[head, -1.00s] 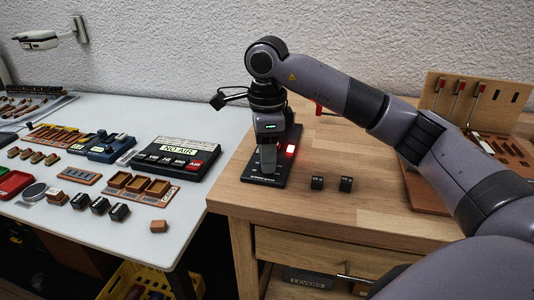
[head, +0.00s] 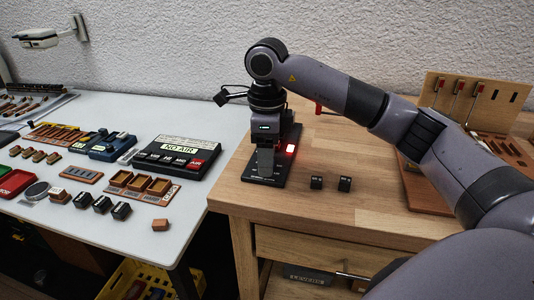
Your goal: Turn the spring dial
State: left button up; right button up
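My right gripper (head: 266,160) points straight down over a black device (head: 264,180) at the left end of the wooden bench. The device has a lit red light (head: 291,148) on its right side. The fingers reach down to the device and hide the part beneath them. I cannot make out the spring dial itself, nor whether the fingers hold something. My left gripper is not in the head view.
Two small black blocks (head: 316,182) lie on the wooden bench (head: 330,215), right of the device. A wooden rack (head: 478,100) stands at the back right. On the white table (head: 60,230) are a dark box reading "NO AIR" (head: 176,155), trays and several small blocks.

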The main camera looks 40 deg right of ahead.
notch_tip(320, 180, up, 7)
jog(key=shift+p, duration=0.55)
jog(key=shift+r, duration=0.1)
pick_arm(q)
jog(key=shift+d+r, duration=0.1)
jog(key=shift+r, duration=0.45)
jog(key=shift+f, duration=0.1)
pick_arm(e)
jog(key=p, duration=0.5)
jog(key=shift+r+p, duration=0.3)
jog(key=shift+r, duration=0.1)
jog(key=shift+f+p, duration=0.2)
jog(key=shift+p, duration=0.65)
jog(key=shift+f, duration=0.25)
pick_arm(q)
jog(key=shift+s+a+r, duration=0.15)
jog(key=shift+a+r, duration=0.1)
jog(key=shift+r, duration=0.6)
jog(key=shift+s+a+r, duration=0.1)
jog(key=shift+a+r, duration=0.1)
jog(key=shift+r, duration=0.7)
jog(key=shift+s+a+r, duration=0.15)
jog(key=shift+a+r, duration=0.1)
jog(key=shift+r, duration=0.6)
pick_arm(e)
jog(key=shift+f, duration=3.6)
